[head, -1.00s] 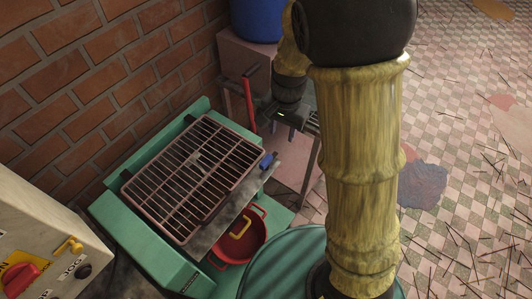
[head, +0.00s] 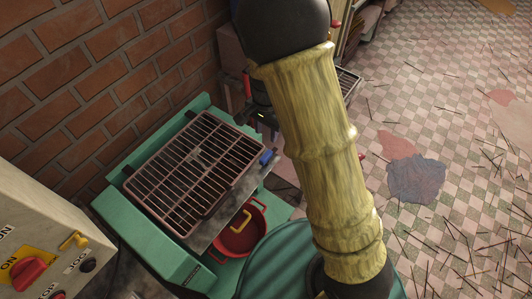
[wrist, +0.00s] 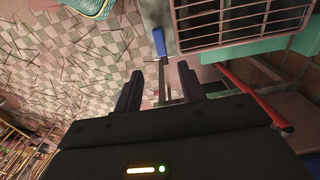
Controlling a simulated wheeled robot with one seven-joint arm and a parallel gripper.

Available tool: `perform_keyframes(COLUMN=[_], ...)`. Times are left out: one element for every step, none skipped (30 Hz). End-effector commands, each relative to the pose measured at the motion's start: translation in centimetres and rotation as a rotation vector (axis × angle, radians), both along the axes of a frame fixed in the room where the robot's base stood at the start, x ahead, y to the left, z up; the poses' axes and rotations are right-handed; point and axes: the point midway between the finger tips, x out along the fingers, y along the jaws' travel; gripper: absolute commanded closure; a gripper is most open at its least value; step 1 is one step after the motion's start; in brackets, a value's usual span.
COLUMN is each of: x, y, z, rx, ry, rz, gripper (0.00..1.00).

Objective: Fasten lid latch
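A green machine (head: 172,258) carries a brown barred lid (head: 196,170), which lies over its top. A small blue handle (head: 267,157), apparently the latch, sits at the lid's right edge. In the wrist view the blue handle (wrist: 158,42) stands just beyond my fingertips, beside the barred lid (wrist: 240,20). My gripper (wrist: 161,78) is open, with its two dark fingers apart. A thin grey metal strip shows between them; I cannot tell its depth. In the head view my arm hides most of the gripper. The blue handle is not in its grasp.
A red pot (head: 240,236) stands below the lid's front right corner. A red bar (wrist: 252,95) lies to the right of my gripper in the wrist view. A control box (head: 38,240) is at the left, near the brick wall. Tiled floor with scattered sticks is at right.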

Motion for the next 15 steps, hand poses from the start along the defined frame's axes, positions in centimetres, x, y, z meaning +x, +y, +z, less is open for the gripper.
perform_keyframes(x=[-0.1,-0.1,-0.1,-0.1,-0.1,-0.1,-0.1,-0.1,-0.1,-0.1,-0.1,-0.1,-0.1,-0.1,-0.1], y=[-0.1,-0.1,-0.1,-0.1,-0.1,-0.1,-0.1,-0.1,-0.1,-0.1,-0.1,-0.1,0.0,-0.1,-0.1], z=[-1.0,-1.5,-2.2,-2.8,-3.3,-4.0,-4.5,-5.0,-5.8,-6.3,-6.8,-7.5,-8.0,-8.5,-9.2], rx=[-0.003,-0.002,-0.002,-0.002,-0.001,-0.002,-0.002,-0.002,-0.001,-0.001,-0.002,-0.002,-0.001,-0.002,-0.001], ry=[0.005,0.005,0.004,0.005,0.005,0.005,0.005,0.004,0.005,0.005,0.005,0.004,0.005,0.004,0.005], rz=[0.000,-0.001,-0.001,-0.001,-0.001,-0.001,-0.001,-0.001,-0.001,-0.001,-0.001,-0.001,-0.001,-0.001,-0.001], gripper=[0.60,0.60,0.60,0.60,0.60,0.60,0.60,0.60,0.60,0.60,0.60,0.60,0.60,0.60,0.60])
